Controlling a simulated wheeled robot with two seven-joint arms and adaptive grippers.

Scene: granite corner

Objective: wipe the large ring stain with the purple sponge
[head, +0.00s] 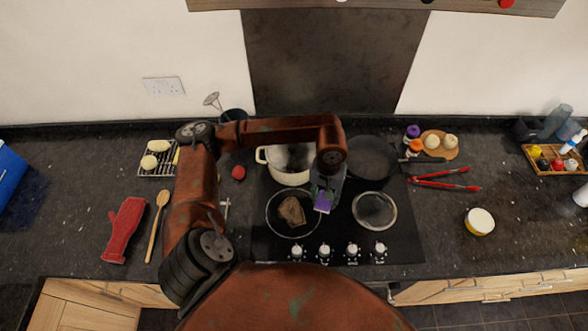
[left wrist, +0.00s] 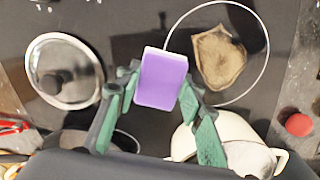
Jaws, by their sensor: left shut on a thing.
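The purple sponge (head: 323,203) is held in my left gripper (head: 327,190) over the front middle of the black cooktop. In the left wrist view, the sponge (left wrist: 162,80) sits between the two green fingers (left wrist: 160,95), purple face showing with a pale edge. A brown stain with a darker, uneven rim (head: 292,211) lies on the cooktop inside a thin pale circle, left of the sponge. In the left wrist view the stain (left wrist: 218,58) is to the right of the sponge, apart from it in the picture. Whether the sponge touches the cooktop cannot be told. My right gripper is not in view.
A cream pot (head: 288,176) stands behind the stain, partly under my arm. A dark pan (head: 371,160) is at the back right, and a glass lid (head: 375,211) lies at front right. Knobs (head: 324,251) line the front. Red tongs (head: 440,183) lie right of the cooktop.

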